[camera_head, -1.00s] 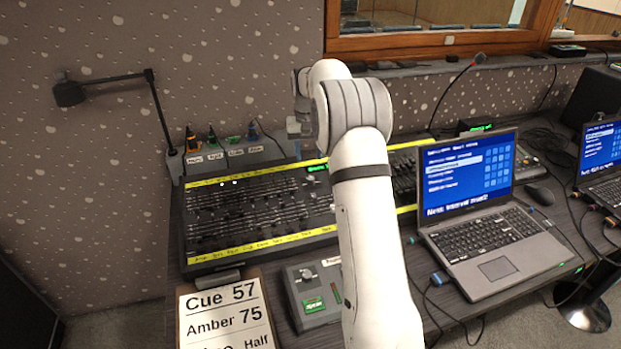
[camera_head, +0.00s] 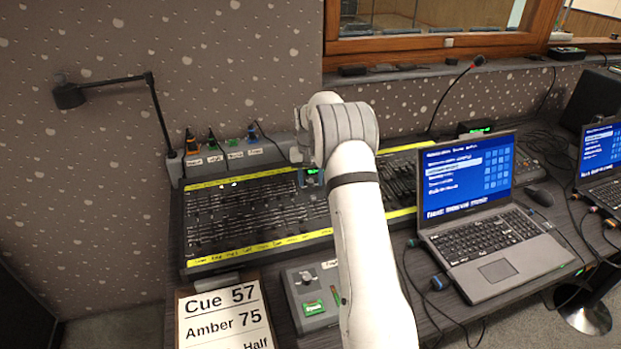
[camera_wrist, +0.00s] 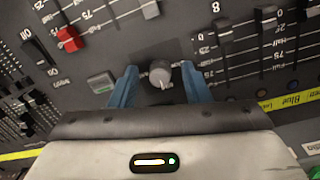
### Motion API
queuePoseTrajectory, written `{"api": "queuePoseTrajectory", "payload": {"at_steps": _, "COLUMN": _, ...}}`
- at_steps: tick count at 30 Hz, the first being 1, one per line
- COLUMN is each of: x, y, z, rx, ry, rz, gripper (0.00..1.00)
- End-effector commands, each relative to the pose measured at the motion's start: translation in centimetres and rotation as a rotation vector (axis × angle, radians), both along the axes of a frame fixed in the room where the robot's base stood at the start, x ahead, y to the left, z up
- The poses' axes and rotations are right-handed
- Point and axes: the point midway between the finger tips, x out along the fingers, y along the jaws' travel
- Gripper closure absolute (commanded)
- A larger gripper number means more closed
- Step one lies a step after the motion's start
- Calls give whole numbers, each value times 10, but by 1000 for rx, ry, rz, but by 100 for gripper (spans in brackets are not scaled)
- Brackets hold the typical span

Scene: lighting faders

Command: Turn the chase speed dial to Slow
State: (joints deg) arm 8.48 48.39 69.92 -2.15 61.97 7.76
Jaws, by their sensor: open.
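In the wrist view, a round grey dial (camera_wrist: 161,74) with a pale pointer mark stands on the dark fader console. My gripper (camera_wrist: 159,68) has its two blue fingers apart, one on each side of this dial; I cannot tell whether they touch it. No readable Slow label shows beside it. A second grey knob (camera_wrist: 150,10) lies farther up in the wrist view.
In the wrist view, a greenish button (camera_wrist: 101,82) is left of the dial, and a red fader cap (camera_wrist: 68,38) is farther left. Black faders are on both sides. In the head view, a laptop (camera_head: 497,268) stands right, and a cue card (camera_head: 222,318) lies in front.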

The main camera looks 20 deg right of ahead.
Motion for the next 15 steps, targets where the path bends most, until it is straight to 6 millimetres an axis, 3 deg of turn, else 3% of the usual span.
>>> {"api": "queuePoseTrajectory", "payload": {"at_steps": 5, "x": 0, "y": 0, "z": 0, "rx": 0, "ry": 0, "rz": 0, "gripper": 59}}
{"api": "queuePoseTrajectory", "payload": {"at_steps": 15, "x": 0, "y": 0, "z": 1, "rx": 0, "ry": -1, "rz": 0, "gripper": 86}}
